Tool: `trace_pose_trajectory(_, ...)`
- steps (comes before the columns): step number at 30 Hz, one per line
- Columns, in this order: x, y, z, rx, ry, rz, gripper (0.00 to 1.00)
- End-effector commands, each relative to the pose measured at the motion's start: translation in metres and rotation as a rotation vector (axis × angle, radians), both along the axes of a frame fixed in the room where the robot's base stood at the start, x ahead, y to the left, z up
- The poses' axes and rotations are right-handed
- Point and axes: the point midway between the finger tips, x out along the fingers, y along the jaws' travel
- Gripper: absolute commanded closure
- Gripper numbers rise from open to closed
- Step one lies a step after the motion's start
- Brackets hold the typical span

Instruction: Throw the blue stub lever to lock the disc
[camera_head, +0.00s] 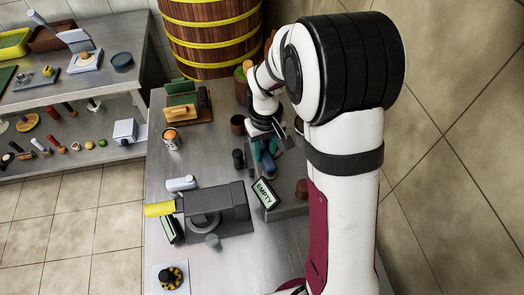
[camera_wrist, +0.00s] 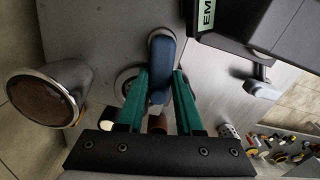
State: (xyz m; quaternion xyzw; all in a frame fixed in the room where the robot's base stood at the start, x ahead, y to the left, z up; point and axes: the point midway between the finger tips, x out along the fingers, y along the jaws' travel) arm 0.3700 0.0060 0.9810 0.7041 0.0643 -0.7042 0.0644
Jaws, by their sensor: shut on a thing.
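The blue stub lever (camera_wrist: 160,62) stands between the two green fingers of my gripper (camera_wrist: 163,95) in the wrist view. My gripper is shut on it, with the rounded blue end showing past the fingers. A round pale-rimmed base (camera_wrist: 125,80) shows partly behind the left finger. Which part is the disc I cannot tell. A brown round piece with a metal rim (camera_wrist: 44,97) stands to the left in the wrist view.
An "EMPTY" sign (camera_head: 265,193) stands near the grey block. A dark machine with a yellow handle (camera_head: 160,209) is in front. A tray with green and yellow pieces (camera_head: 182,110) is at the back left. A wooden barrel (camera_head: 211,35) stands behind the table.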

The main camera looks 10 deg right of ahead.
Motion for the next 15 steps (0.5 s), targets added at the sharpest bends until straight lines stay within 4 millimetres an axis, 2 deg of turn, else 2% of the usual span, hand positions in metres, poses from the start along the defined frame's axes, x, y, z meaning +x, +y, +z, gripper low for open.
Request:
trace_pose_trajectory(6, 0.0006, -0.0062, 0.0005, 0.000, 0.000, -0.168, 1.00)
trace_pose_trajectory(15, 0.0002, -0.0111, 0.0004, -0.001, 0.000, -0.320, 1.00)
